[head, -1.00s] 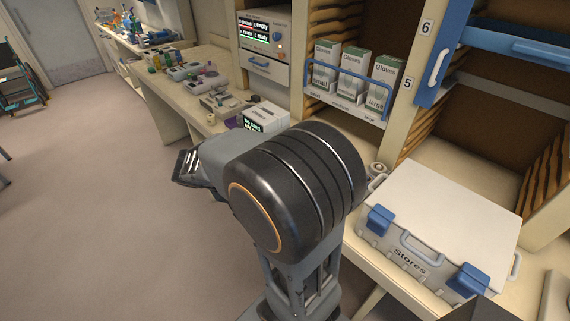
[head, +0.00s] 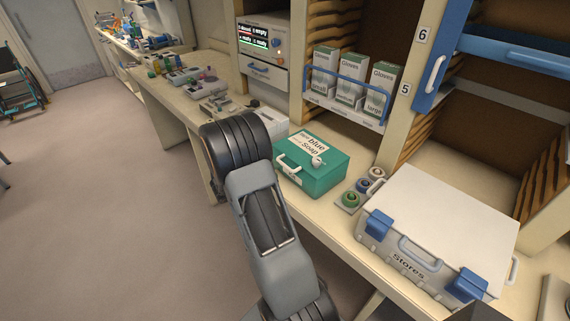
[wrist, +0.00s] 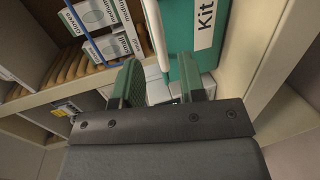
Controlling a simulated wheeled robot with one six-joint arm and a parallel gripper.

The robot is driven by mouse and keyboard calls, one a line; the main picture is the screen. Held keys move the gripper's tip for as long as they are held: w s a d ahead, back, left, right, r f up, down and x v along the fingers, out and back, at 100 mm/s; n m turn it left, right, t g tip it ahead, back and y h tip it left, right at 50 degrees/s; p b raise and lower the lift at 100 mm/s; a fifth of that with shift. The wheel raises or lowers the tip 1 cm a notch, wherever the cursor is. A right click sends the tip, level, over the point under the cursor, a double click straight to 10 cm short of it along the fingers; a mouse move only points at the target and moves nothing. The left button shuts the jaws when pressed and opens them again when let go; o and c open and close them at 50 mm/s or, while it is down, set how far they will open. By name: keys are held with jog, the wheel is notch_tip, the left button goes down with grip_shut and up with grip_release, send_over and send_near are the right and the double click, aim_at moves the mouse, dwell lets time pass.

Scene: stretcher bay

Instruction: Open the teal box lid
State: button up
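The teal box (head: 318,184) stands on the counter with its lid (head: 330,154) shut. A white label and a small white knob show on the lid, and a white handle (head: 290,163) is on its front side. In the wrist view the box's teal front (wrist: 185,30) with a "Kit" label is at the top. The white handle (wrist: 153,35) hangs there, its lower end close to the gap between my fingertips. My gripper (wrist: 158,82) is open, its two green-padded fingers apart with nothing visibly clamped. In the head view my arm hides the gripper.
A white stores case (head: 440,215) with blue latches is right of the teal box. Small round pots (head: 362,185) lie between them. Glove boxes (head: 350,80) stand on a shelf behind. Devices (head: 195,80) line the counter to the left.

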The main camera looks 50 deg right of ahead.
aim_at(284, 166)
jog(key=shift+p+x, duration=0.7)
jog(key=shift+x, duration=2.3)
grip_shut()
